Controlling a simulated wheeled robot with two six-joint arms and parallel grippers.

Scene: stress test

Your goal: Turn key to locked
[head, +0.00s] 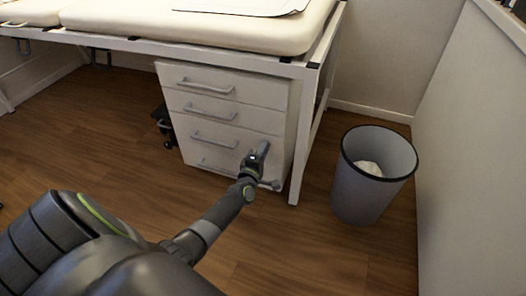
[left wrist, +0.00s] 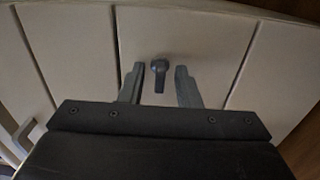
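The key (left wrist: 159,74) is a small dark piece with a round head and a narrow tab, on the pale front of the drawer cabinet. In the left wrist view it lies between the two fingers of my left gripper (left wrist: 160,85), which are open with a gap on each side. In the head view my left gripper (head: 258,160) is at the lower right of the white drawer cabinet (head: 225,85) and hides the key there. My right gripper is not in view.
The cabinet has several drawers with grey bar handles (head: 210,113). It stands under a padded examination bed (head: 200,25) with a white frame. A grey waste bin (head: 360,200) stands to the right by the wall. Wooden floor (head: 285,250) is clear in front.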

